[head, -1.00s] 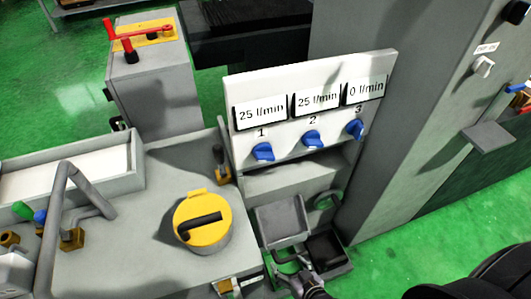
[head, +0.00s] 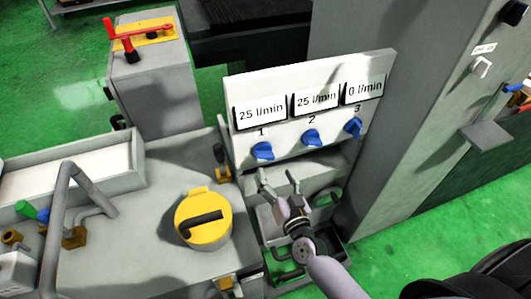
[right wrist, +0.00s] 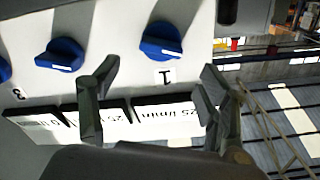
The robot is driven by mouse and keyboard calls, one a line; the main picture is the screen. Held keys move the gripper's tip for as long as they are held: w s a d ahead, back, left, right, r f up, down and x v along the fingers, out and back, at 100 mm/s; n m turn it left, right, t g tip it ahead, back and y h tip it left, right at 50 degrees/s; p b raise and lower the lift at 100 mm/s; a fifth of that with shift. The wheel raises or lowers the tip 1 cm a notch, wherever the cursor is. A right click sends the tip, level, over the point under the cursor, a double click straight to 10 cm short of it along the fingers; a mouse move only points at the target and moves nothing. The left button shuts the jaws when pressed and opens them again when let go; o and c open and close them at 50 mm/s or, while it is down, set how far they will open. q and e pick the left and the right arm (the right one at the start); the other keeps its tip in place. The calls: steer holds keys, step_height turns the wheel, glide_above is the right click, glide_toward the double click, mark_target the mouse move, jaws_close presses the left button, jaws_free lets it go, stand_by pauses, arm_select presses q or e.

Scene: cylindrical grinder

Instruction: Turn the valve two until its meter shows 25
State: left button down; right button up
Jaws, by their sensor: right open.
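The white panel (head: 236,95) carries three meters and three blue valves numbered 1, 2 and 3. The meter of valve two (head: 316,99) reads 25 l/min. The first meter (head: 261,111) also reads 25 l/min and the third (head: 363,90) reads 0 l/min. Valve two (head: 312,138) sits between valve one (head: 262,151) and valve three (head: 354,127). My right gripper (head: 277,177) is open and empty, below valves one and two and apart from them. In the upside-down right wrist view, valve one (right wrist: 162,41) shows between the fingers (right wrist: 158,82), valve two (right wrist: 60,54) to their left. My left gripper is out of view.
A yellow round lid (head: 203,220) with a black handle is on the grey machine top left of my right arm. A grey bent pipe (head: 62,205) stands further left. A tall grey cabinet (head: 405,130) rises right of the panel. Grey trays lie beneath my gripper.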

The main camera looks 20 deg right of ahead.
mark_target(267, 158)
steer(key=w, duration=0.8)
steer(key=shift+w+a, duration=0.2)
steer(key=shift+w, duration=0.1)
steer(key=shift+c, duration=0.6)
steer(key=c, duration=1)
steer(key=shift+d+m, duration=0.1)
steer(key=shift+m, duration=1.5)
steer(key=o, duration=1.1)
steer(key=shift+s+f, duration=0.1)
